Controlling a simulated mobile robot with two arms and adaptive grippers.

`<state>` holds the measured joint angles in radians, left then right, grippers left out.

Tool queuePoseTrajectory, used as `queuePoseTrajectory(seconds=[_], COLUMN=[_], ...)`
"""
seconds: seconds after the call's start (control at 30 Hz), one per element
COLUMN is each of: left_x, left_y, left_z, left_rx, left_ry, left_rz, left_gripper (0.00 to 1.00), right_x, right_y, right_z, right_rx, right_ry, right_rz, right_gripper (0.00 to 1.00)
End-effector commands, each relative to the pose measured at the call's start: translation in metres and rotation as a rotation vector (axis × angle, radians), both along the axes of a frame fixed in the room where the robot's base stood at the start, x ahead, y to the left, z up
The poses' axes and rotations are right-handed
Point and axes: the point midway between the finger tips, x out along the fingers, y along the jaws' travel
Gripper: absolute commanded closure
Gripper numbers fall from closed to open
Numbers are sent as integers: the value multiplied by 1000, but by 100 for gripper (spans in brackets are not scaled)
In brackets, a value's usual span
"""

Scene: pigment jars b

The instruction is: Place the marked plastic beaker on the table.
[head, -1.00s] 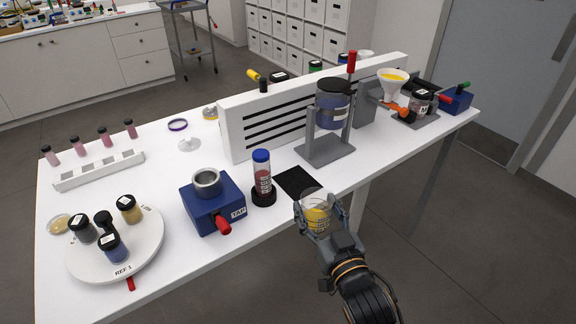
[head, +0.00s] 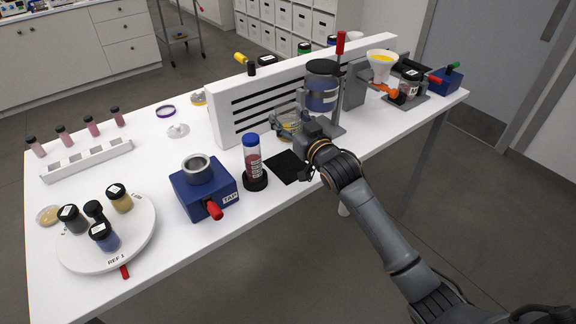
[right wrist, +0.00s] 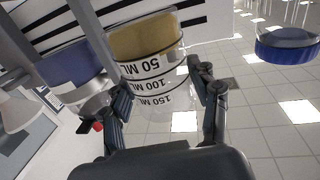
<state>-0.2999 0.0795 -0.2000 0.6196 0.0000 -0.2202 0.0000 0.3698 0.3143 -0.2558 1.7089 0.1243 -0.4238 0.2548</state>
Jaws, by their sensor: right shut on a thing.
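The marked plastic beaker (head: 289,122) is clear and holds yellow-tan material. In the right wrist view the beaker (right wrist: 150,75) shows black 50, 100 and 150 ML marks. My right gripper (head: 290,127) is shut on it, with a finger on each side. They are over the white table (head: 330,158), in front of the slotted white panel and just left of the grey stand; the gripper partly hides the beaker. I cannot tell whether its base touches the table. My left gripper is not in view.
A black mat (head: 287,166) lies bare near the front edge. A blue-capped tube (head: 252,160) stands left of it, beside a blue tap box (head: 203,190). The grey stand with a blue jar (head: 322,85) is close to the gripper. The white slotted panel (head: 222,122) runs behind.

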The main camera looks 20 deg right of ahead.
Motion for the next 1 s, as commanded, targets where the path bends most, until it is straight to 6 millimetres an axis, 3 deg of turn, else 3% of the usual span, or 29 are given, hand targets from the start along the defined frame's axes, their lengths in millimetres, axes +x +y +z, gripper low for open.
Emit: queuePoseTrajectory(seconds=[0.17,0.7,1.0], left_x=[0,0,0], left_y=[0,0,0], left_z=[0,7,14], left_rx=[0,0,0], left_ry=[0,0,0], left_rz=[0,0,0], left_gripper=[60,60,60], right_x=[0,-1,-1], right_y=[0,1,1], right_z=[-2,-77,-96], right_rx=[1,1,0], right_ry=[1,4,-1], right_rz=[0,0,0], right_gripper=[71,71,71])
